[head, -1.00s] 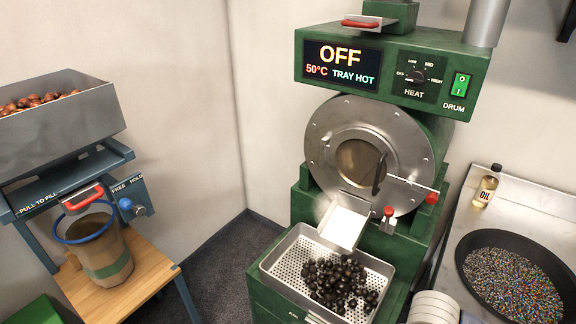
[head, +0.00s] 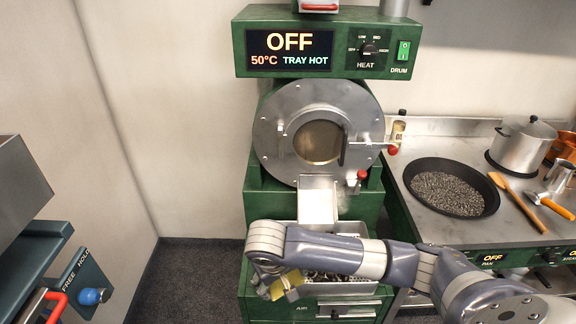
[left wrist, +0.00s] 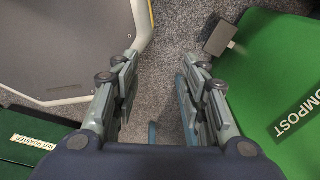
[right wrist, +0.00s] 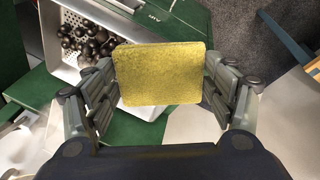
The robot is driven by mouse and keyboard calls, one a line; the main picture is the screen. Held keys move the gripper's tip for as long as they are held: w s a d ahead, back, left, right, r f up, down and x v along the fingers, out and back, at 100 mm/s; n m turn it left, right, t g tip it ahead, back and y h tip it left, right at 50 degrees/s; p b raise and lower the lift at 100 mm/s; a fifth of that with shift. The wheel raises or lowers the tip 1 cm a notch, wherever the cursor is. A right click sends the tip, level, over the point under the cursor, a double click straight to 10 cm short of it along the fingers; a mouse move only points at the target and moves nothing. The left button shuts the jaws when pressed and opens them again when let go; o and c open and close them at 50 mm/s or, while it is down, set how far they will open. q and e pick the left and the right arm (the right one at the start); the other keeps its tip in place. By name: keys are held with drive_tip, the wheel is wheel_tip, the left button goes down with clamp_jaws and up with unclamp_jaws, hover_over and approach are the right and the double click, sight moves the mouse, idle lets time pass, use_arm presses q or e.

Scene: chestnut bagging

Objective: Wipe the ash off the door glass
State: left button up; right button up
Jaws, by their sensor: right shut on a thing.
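The door glass (head: 318,142) is a round brownish pane in the middle of the steel drum door (head: 270,130) in the head view. It looks dull and hazy. My right gripper (head: 274,284) is in front of the roaster, low over the tray area, below the door. It is shut on a yellow sponge pad (right wrist: 160,74), which fills the middle of the right wrist view; in the head view the pad (head: 292,281) is partly hidden by the gripper. My left gripper (left wrist: 158,100) is open and empty above the floor; it is outside the head view.
The perforated tray (right wrist: 125,30) holds dark chestnuts. A steel chute (head: 318,203) and a red-knobbed latch (head: 391,149) sit at the door. The screen (head: 290,49) reads OFF, 50°C, TRAY HOT. A wide pan (head: 440,205) stands to the right.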

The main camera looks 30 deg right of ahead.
drive_tip(key=w+d+r+t+h, duration=0.2)
drive_tip(key=w+d, duration=0.1)
drive_tip(key=w, duration=0.4)
drive_tip(key=n+t+h, duration=0.4)
drive_tip(key=t+h, duration=0.1)
drive_tip(key=t, duration=0.6)
approach(299, 143)
use_arm(q)
drive_tip(key=shift+w+d+f+b, duration=0.1)
drive_tip(key=shift+d+f+b, duration=0.7)
drive_tip(key=shift+b, duration=0.1)
use_arm(e)
drive_tip(key=shift+y, duration=0.3)
drive_tip(key=shift+x, duration=2.5)
use_arm(q)
drive_tip(key=shift+a+f, duration=0.15)
use_arm(e)
drive_tip(key=shift+w, duration=0.1)
use_arm(q)
drive_tip(key=shift+f+b, duration=0.35)
drive_tip(key=shift+b, duration=0.1)
use_arm(e)
drive_tip(key=shift+w+d, duration=0.3)
drive_tip(key=shift+w, duration=0.1)
drive_tip(key=shift+d, duration=0.1)
